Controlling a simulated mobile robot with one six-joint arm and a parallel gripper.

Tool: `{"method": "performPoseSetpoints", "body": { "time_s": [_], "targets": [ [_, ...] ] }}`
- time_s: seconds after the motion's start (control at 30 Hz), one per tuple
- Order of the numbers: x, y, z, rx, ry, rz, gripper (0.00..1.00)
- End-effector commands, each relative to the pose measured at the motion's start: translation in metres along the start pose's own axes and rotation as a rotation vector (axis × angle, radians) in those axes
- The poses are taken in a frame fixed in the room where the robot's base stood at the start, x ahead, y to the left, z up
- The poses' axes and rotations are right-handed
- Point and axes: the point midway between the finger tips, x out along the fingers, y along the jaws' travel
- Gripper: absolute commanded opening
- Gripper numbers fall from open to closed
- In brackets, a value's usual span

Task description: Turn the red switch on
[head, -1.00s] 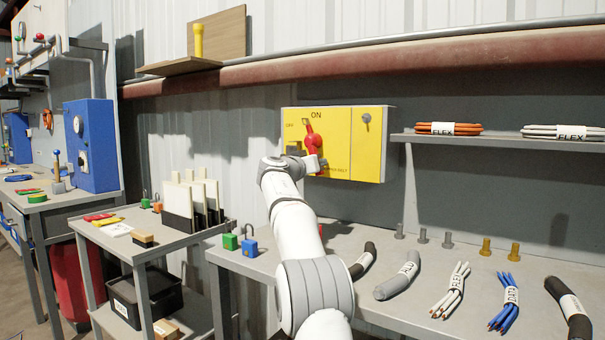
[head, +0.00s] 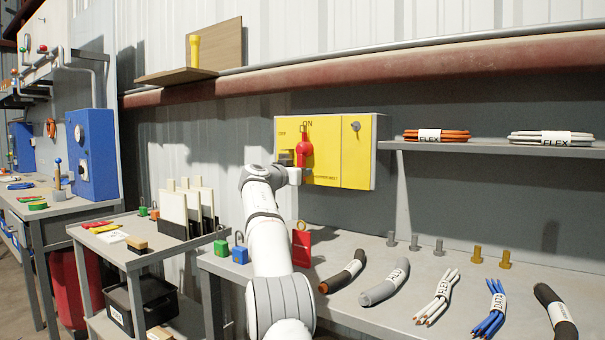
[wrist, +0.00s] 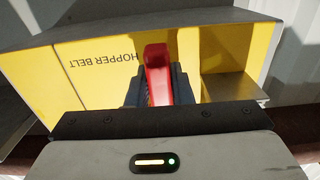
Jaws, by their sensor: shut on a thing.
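The red switch (head: 304,146) is on a yellow panel box (head: 357,163) on the wall. In the head view its red lever stands about upright, below the word ON; the word OFF is at the panel's upper left. My gripper (wrist: 158,88) is shut on the red switch, with one dark finger on each side of the lever in the wrist view. There the red lever (wrist: 156,58) shows between the fingers, and HOPPER BELT reads upside down on the yellow face. In the head view my wrist hides the lower left of the panel and most of the fingers.
A bench (head: 340,309) below holds cable bundles, bolts, padlocks and a red tag (head: 302,246). A shelf (head: 480,148) with cable coils is right of the panel. A cart (head: 110,248) with upright boards is at left. A pipe (head: 400,58) runs above.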

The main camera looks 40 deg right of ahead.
Motion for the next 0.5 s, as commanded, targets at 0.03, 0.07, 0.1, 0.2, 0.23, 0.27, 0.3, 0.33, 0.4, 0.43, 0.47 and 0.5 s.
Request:
{"method": "performPoseSetpoints", "body": {
  "time_s": [0.03,0.07,0.1,0.2,0.23,0.27,0.3,0.33,0.4,0.43,0.47,0.5],
  "targets": [
    [-0.0013,-0.0020,-0.0043,0.005,0.008,-0.010,0.00],
    [-0.0010,-0.0017,-0.0044,0.005,0.008,-0.010,0.00],
    [-0.0007,-0.0013,-0.0045,0.005,0.008,-0.009,0.00],
    [0.0000,-0.0004,-0.0046,0.004,0.008,-0.008,0.27],
    [0.0003,-0.0001,-0.0044,0.004,0.008,-0.007,0.30],
    [0.0006,0.0003,-0.0041,0.003,0.007,-0.006,0.32],
    [0.0010,0.0008,-0.0038,0.003,0.007,-0.005,0.35],
    [0.0014,0.0012,-0.0035,0.003,0.006,-0.004,0.38],
    [0.0019,0.0019,-0.0030,0.002,0.005,-0.002,0.42],
    [0.0021,0.0020,-0.0028,0.002,0.005,-0.002,0.42],
    [0.0022,0.0022,-0.0026,0.002,0.005,-0.001,0.42],
    [0.0024,0.0024,-0.0024,0.001,0.004,-0.001,0.42]
  ]
}}
